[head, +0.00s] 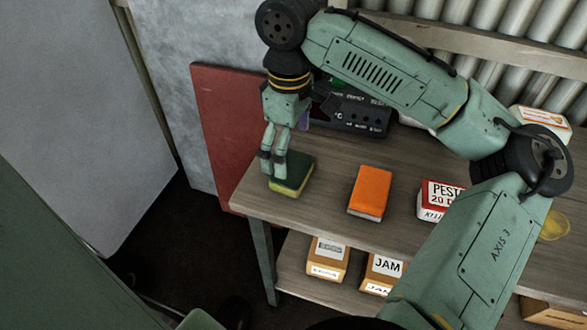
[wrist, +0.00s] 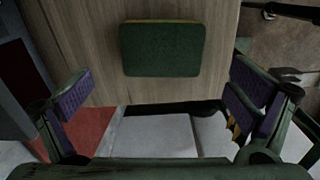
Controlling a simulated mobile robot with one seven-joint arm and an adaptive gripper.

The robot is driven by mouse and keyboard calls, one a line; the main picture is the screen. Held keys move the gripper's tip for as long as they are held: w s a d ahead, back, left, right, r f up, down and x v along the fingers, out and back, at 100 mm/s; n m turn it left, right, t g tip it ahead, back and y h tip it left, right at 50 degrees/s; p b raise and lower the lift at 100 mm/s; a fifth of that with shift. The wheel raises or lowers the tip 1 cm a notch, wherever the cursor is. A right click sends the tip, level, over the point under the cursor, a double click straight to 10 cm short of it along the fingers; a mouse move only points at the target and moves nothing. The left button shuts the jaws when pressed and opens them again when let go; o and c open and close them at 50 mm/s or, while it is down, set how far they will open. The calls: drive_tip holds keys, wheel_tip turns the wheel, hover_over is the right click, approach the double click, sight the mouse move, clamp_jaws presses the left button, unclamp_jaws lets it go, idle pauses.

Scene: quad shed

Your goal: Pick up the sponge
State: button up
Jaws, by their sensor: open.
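The sponge (head: 294,181) lies flat near the left end of the wooden table. It has a dark green top and a yellow lower layer. In the wrist view the sponge (wrist: 161,49) shows its green face near the top middle, with a thin yellow edge at its far side. My gripper (head: 272,160) points down over the sponge in the head view and hides part of it. In the wrist view my gripper (wrist: 158,105) is open, its purple-padded fingers wide apart at left and right. Nothing is between them, and the sponge lies ahead of the fingertips.
A dark device with knobs (head: 359,117) is behind. Cartons (head: 327,257) sit on the lower shelf. A red panel (head: 222,120) stands left of the table.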

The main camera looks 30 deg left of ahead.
sight(292, 168)
drive_tip(key=f, duration=0.3)
drive_tip(key=f+p, duration=0.1)
drive_tip(key=f, duration=0.1)
drive_tip(key=shift+d+f, duration=0.3)
drive_tip(key=shift+c, duration=0.2)
drive_tip(key=c, duration=0.7)
